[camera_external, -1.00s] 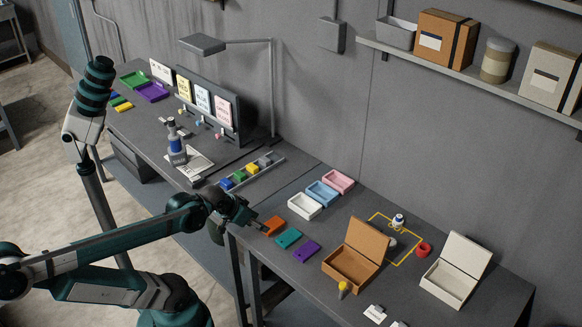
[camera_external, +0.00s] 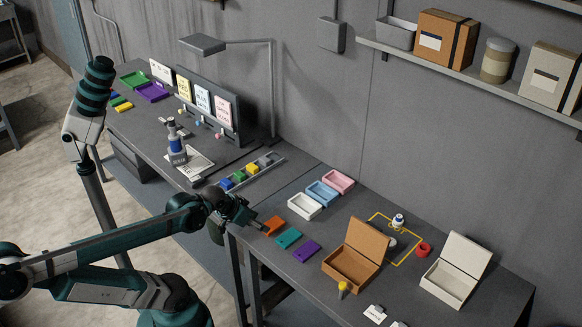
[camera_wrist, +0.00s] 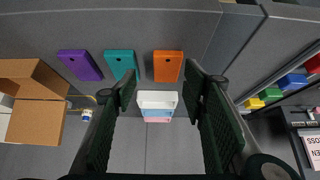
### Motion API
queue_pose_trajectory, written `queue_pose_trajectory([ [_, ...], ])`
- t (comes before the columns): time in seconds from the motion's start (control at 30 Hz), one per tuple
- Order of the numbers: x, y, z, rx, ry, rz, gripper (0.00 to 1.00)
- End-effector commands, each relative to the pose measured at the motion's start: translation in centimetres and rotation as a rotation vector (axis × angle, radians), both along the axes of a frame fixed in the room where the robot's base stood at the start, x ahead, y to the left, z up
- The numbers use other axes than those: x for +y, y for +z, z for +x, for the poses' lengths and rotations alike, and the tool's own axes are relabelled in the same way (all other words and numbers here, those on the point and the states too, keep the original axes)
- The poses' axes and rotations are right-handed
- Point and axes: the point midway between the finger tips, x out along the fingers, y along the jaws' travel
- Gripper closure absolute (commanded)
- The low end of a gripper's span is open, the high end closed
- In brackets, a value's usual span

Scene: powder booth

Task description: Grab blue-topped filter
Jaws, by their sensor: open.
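A small white piece with a blue band near its top (camera_external: 398,220), probably the blue-topped filter, stands inside a yellow outline on the bench, behind the brown box. In the wrist view a small white and blue thing (camera_wrist: 87,115) at the left, beside the brown box, appears to be the same. My gripper (camera_wrist: 160,82) is open and empty. In the external view my gripper (camera_external: 254,222) hangs at the bench's front edge, left of the orange block and well away from the filter.
Orange (camera_external: 273,225), teal (camera_external: 288,238) and purple (camera_external: 306,251) blocks lie near the front edge. White (camera_external: 303,206), blue (camera_external: 322,193) and pink (camera_external: 339,181) trays stand behind them. An open brown box (camera_external: 350,266), red ring (camera_external: 423,249) and open white box (camera_external: 446,285) are further right.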

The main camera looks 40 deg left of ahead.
Motion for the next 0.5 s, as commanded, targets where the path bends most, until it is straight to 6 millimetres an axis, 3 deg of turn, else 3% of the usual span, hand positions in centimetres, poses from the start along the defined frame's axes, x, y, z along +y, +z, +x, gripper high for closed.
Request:
queue_pose_trajectory([
  [0.27,-0.3,1.0,0.8,0.009,0.021,-0.025,0.57],
  [0.5,-1.4,3.4,3.3,0.038,0.086,-0.097,0.57],
])
